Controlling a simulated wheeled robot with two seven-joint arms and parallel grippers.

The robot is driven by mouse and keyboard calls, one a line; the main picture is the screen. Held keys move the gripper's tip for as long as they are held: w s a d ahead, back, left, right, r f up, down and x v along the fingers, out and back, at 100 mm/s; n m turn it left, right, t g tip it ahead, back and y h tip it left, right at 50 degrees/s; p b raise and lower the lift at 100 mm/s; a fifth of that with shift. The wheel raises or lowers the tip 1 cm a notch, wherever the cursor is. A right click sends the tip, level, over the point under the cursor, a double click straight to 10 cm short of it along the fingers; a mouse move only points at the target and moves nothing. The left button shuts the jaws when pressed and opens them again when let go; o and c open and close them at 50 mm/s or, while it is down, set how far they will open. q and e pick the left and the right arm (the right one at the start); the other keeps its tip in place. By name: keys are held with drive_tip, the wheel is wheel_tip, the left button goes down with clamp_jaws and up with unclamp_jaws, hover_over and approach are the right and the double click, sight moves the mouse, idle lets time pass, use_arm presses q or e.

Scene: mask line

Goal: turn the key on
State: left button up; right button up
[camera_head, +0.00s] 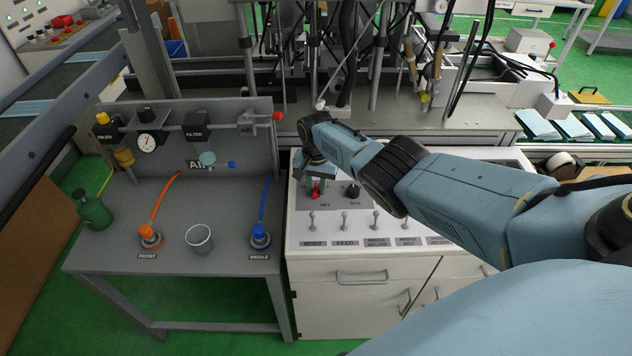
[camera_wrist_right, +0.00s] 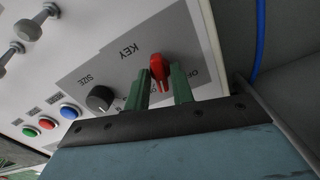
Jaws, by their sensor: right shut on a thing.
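The red key (camera_head: 316,188) sits on the grey part of the white control panel, above the KEY label. It also shows in the right wrist view (camera_wrist_right: 158,67), beside the printed word KEY. My right gripper (camera_head: 315,185) reaches down onto it from above. In the right wrist view its green fingers (camera_wrist_right: 165,88) stand on both sides of the key's lower part and are shut on it. The exact contact is partly hidden. My left gripper is not in view.
A black knob (camera_head: 352,191) marked SIZE is close beside the key. Several toggle switches (camera_head: 345,222) stand along the panel front. A grey air-supply table (camera_head: 200,262) with hoses and a cup (camera_head: 199,239) is at left. Machinery stands behind.

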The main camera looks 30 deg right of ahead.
sight(316, 188)
drive_tip(key=m, duration=0.6)
drive_tip(key=shift+w+p, duration=0.1)
drive_tip(key=shift+p, duration=0.25)
idle(0.4)
drive_tip(key=o, duration=1)
drive_tip(key=shift+r, duration=0.1)
wheel_tip(316, 188, up, 13)
drive_tip(key=p, duration=0.8)
drive_tip(key=shift+r+p, duration=0.15)
drive_tip(key=shift+p, duration=0.25)
